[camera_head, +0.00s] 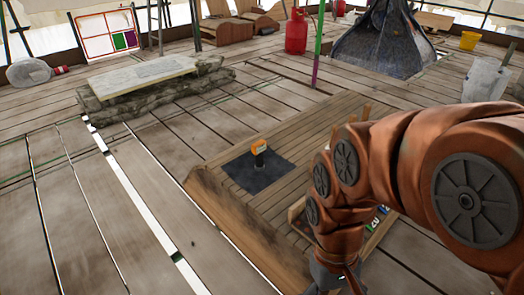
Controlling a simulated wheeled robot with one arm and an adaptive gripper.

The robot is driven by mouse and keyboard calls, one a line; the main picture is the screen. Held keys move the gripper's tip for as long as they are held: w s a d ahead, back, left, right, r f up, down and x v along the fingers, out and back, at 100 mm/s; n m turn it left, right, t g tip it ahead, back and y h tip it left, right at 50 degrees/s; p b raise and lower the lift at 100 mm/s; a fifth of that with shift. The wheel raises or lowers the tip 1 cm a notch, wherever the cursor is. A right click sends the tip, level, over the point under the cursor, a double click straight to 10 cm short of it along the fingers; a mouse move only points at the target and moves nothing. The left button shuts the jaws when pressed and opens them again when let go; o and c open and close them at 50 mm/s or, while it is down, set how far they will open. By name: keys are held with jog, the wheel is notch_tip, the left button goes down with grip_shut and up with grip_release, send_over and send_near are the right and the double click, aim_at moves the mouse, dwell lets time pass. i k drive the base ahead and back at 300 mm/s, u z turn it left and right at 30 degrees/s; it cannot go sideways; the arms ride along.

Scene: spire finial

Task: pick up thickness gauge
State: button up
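A small upright item with an orange top and a dark lower part (259,152) stands on a dark square mat (243,178). It looks like the thickness gauge, but it is too small for me to be sure. The mat lies on a low slatted wooden platform (310,140). My gripper (340,284) is at the bottom edge, in front of the platform and right of the mat, well apart from the item. Its fingertips are cut off or unclear, so I cannot tell its opening.
My arm hides the platform's right side, where a tray with small coloured things (376,219) partly shows. A pale slab on a stone-like base (150,78) lies at the back left. A red gas cylinder (296,32) stands behind. The left plank floor is mostly clear, with narrow gaps.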

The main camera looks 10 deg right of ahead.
aim_at(258, 148)
jog(key=k, duration=0.65)
jog(key=u, duration=0.65)
jog(key=i, duration=0.55)
jog(key=u, duration=0.55)
jog(key=i, duration=1.15)
jog(key=z, duration=0.75)
